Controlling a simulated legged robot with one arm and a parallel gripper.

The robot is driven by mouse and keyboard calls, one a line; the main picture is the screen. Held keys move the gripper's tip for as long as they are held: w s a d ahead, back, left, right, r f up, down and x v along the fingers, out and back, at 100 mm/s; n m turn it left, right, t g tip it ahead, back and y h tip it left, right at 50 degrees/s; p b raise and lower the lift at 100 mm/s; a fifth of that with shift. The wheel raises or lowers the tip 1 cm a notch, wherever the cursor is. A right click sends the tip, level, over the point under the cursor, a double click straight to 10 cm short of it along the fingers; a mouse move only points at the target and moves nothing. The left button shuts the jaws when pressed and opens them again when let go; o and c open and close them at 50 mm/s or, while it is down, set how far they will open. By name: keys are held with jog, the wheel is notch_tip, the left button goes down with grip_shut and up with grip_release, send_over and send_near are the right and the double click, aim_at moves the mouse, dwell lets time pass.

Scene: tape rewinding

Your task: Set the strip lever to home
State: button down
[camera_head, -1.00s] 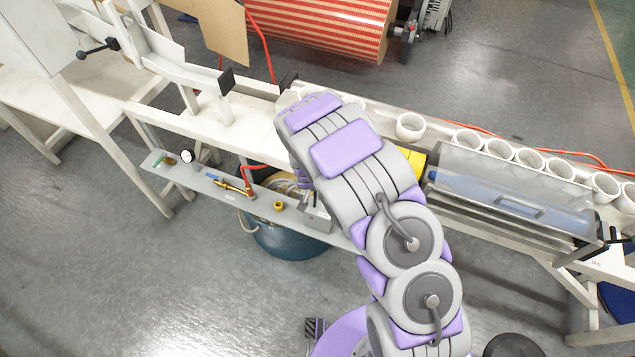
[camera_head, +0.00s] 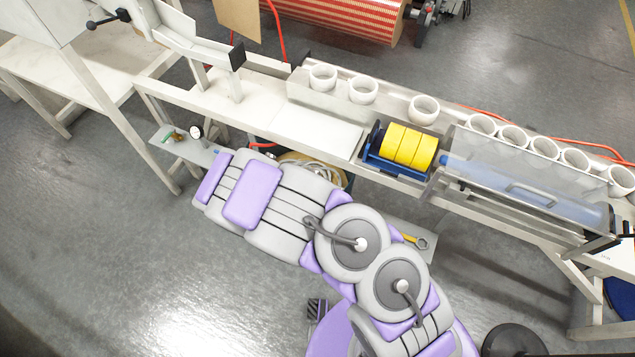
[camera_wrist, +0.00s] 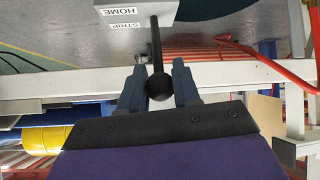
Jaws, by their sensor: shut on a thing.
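In the wrist view a black lever (camera_wrist: 156,42) with a round black knob (camera_wrist: 160,86) comes from a grey panel (camera_wrist: 166,10). The panel carries white labels reading HOME (camera_wrist: 117,11) and STRIP (camera_wrist: 125,25), both upside down in the picture. The lever stands beside the STRIP label; I cannot tell its exact setting. My gripper (camera_wrist: 159,70) has one blue-grey finger on each side of the knob and is shut on it. In the head view my arm hides the gripper and the lever.
In the head view yellow tape rolls (camera_head: 408,146) sit in a blue holder on the long white bench (camera_head: 215,100). Several white rings (camera_head: 424,109) stand along it. A clear-covered box (camera_head: 520,185) is at right. A low shelf with a gauge (camera_head: 196,132) runs under my arm.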

jog(key=shift+s+d+f, duration=0.1)
jog(key=shift+s+f, duration=0.3)
jog(key=shift+f, duration=0.1)
jog(key=c, duration=1.2)
grip_release()
jog(key=o, duration=0.3)
jog(key=shift+a+r, duration=0.15)
jog(key=shift+a, duration=0.15)
jog(key=shift+w, duration=0.1)
jog(key=shift+d+r, duration=0.1)
jog(key=shift+s+r, duration=0.35)
jog(key=shift+r, duration=0.05)
jog(key=shift+a+p+v, duration=0.15)
jog(key=shift+p+v, duration=0.7)
jog(key=shift+v, duration=1.85)
jog(key=shift+a+p+v, duration=0.15)
jog(key=shift+p+v, duration=0.65)
jog(key=shift+v, duration=1.9)
jog(key=shift+a+p+v, duration=0.15)
jog(key=shift+p+v, duration=0.7)
jog(key=shift+v, duration=1.85)
jog(key=shift+f, duration=0.1)
